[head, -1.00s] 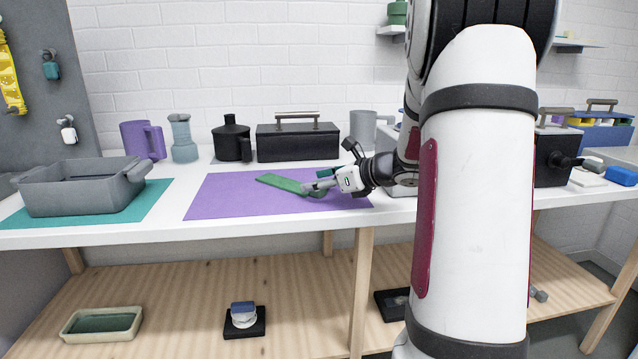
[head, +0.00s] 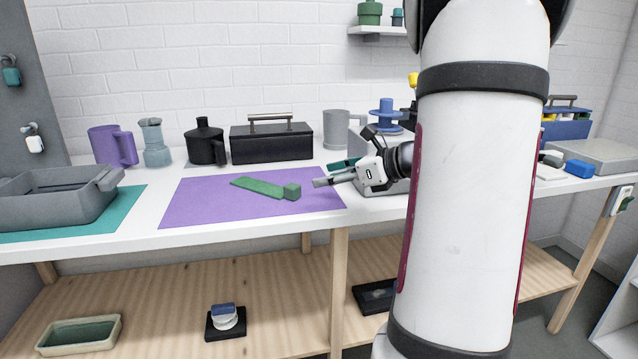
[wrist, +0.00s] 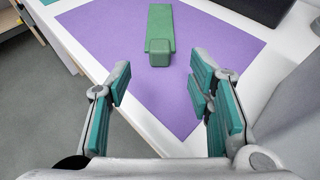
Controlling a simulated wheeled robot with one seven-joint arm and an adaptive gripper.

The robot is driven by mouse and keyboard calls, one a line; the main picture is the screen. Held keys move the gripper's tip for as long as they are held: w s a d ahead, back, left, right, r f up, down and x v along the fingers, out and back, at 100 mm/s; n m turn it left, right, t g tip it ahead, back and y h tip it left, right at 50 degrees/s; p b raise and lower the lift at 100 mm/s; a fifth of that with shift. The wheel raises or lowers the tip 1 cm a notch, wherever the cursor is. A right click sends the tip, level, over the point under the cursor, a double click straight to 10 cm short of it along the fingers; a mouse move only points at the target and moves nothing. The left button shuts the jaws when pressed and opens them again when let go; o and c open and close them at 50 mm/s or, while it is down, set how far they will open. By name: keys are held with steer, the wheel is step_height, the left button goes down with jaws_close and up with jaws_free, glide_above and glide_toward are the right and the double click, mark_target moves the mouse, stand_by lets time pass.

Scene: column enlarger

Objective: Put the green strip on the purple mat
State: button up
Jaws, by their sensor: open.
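The green strip (head: 260,187) lies flat on the purple mat (head: 200,205), with a raised block at its right end. In the wrist view the strip (wrist: 160,27) lies ahead of my fingers, its block end nearest me, on the purple mat (wrist: 216,50). My gripper (head: 330,173) is just right of the strip, over the mat's right edge, apart from the strip. In the wrist view my gripper (wrist: 160,95) has its two teal-padded fingers wide apart with nothing between them.
A grey bin (head: 55,200) stands on a teal mat (head: 125,207) at left. A black toolbox (head: 270,143), black pot (head: 205,143), blue-grey jar (head: 155,145) and purple mug (head: 112,147) line the back. The white table's front edge runs close to the purple mat.

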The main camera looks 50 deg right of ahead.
steer(key=shift+s+r, duration=0.1)
steer(key=shift+s, duration=0.05)
steer(key=s+a+r+n+g+y, duration=0.1)
steer(key=s+a+n+g+y, duration=0.2)
steer(key=a+n, duration=0.8)
steer(key=s+a+n+g+y, duration=0.2)
steer(key=a+n+g, duration=0.25)
steer(key=a, duration=1.25)
steer(key=s+a+f+n+g+h, duration=0.3)
steer(key=s+a+n+g, duration=0.3)
steer(key=s+n, duration=0.55)
steer(key=s+d+f+n+t+h, duration=0.1)
steer(key=s+f+n+h, duration=0.1)
steer(key=s+n+h, duration=0.2)
steer(key=s+n, duration=0.2)
steer(key=s, duration=0.2)
steer(key=shift+s+d+n+h, duration=0.3)
steer(key=shift+s+d+h, duration=0.1)
step_height(320, 180, up, 20)
steer(key=t+p, duration=0.3)
steer(key=p, duration=1.5)
steer(key=shift+a+r+p, duration=0.2)
steer(key=shift+a+p, duration=0.05)
steer(key=shift+p, duration=0.05)
